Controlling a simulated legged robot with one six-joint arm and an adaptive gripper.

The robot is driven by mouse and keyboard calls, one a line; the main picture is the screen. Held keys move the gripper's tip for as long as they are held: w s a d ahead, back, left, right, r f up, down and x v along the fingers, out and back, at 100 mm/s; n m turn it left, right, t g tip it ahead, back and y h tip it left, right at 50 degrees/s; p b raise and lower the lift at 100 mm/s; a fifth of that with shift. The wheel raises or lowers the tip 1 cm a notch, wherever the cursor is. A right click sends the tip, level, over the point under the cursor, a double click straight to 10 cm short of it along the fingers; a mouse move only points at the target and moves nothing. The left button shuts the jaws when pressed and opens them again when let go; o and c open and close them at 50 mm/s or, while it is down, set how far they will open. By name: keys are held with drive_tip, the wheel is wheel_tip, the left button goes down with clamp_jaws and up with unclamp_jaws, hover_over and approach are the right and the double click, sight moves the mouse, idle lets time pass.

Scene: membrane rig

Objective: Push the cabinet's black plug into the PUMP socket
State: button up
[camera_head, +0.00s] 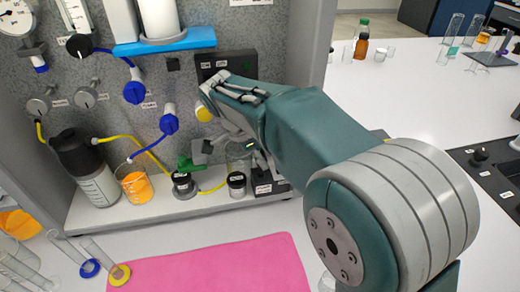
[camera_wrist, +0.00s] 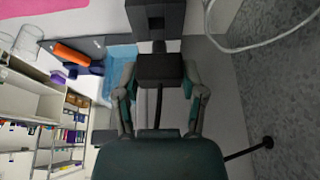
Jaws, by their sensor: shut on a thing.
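In the wrist view, my gripper (camera_wrist: 160,82) is shut on a black plug (camera_wrist: 160,68), with one finger on each side of it. A dark cable runs back from the plug toward the palm. A dark block (camera_wrist: 148,19) lies straight ahead of the plug. A narrow dark piece shows between them, and I cannot tell whether the plug is in a socket. I cannot read which socket is PUMP.
Another black box (camera_head: 226,62) is on the speckled panel (camera_head: 270,25). A black-capped jar (camera_head: 236,184), a green valve (camera_head: 190,163) and an orange beaker (camera_head: 136,187) stand along the base. The pink mat (camera_head: 215,268) in front is clear.

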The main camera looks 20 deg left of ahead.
sight(260, 171)
drive_tip(key=shift+f, duration=1.9)
drive_tip(key=shift+c, duration=1.4)
drive_tip(key=shift+s+f, duration=0.1)
drive_tip(key=shift+f, duration=0.2)
clamp_jaws()
drive_tip(key=shift+f, duration=0.25)
drive_tip(key=o, duration=1.3)
unclamp_jaws()
drive_tip(key=shift+c, duration=0.2)
drive_tip(key=shift+r, duration=0.1)
drive_tip(key=shift+a+r, duration=0.1)
drive_tip(key=shift+r, duration=0.15)
drive_tip(key=v, duration=0.7)
